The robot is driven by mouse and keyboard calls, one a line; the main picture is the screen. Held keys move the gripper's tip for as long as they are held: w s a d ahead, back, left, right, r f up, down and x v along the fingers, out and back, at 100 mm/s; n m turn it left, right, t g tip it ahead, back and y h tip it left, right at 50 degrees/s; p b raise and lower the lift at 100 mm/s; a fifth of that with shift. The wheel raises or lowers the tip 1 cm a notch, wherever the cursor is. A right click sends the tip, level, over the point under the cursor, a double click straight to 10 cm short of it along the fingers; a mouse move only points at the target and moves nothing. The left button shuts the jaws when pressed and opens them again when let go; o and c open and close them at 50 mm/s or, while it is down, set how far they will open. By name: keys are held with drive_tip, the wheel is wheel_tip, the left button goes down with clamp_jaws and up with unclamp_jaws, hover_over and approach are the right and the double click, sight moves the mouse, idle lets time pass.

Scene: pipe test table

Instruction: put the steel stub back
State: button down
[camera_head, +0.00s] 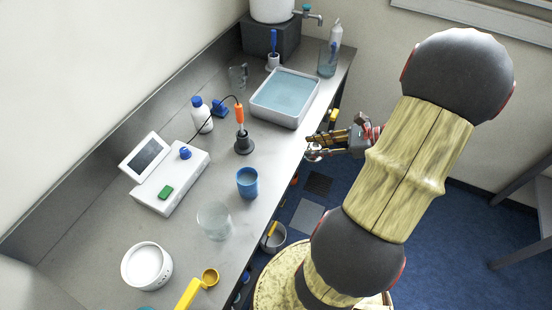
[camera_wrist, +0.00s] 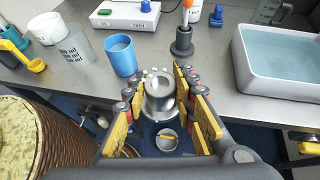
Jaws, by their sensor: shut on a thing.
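The steel stub (camera_wrist: 160,100) is a short silvery cylinder between the yellow-padded fingers of my gripper (camera_wrist: 157,84) in the wrist view. My gripper is shut on it. In the head view my gripper (camera_head: 317,145) hangs just off the front edge of the steel bench (camera_head: 274,160), to the right of it. Only a bit of the stub (camera_head: 313,153) shows there, at the fingertips. The fingers cover its sides, and I cannot tell whether it touches the bench edge.
Near the edge stand a blue cup (camera_head: 248,183), a clear beaker (camera_head: 214,221), a dark holder with an orange-handled probe (camera_head: 243,145) and a water-filled tray (camera_head: 285,97). A white meter (camera_head: 169,182) is farther back. A metal bucket (camera_head: 273,238) is below the bench.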

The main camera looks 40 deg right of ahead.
drive_tip(key=w+f+b, duration=0.1)
drive_tip(key=w+f, duration=0.2)
drive_tip(key=w, duration=0.1)
drive_tip(key=w+f+b, duration=0.1)
drive_tip(key=w+f, duration=0.2)
drive_tip(key=w, duration=0.1)
drive_tip(key=w+f+b, duration=0.1)
drive_tip(key=w+f, duration=0.2)
drive_tip(key=w, duration=0.1)
drive_tip(key=shift+w+a, duration=0.15)
drive_tip(key=shift+a, duration=0.25)
drive_tip(key=shift+w+f+b, duration=0.25)
drive_tip(key=shift+f+b, duration=0.65)
drive_tip(key=shift+f, duration=0.9)
drive_tip(key=shift+f, duration=0.15)
drive_tip(key=c, duration=1.5)
unclamp_jaws()
drive_tip(key=shift+o, duration=0.2)
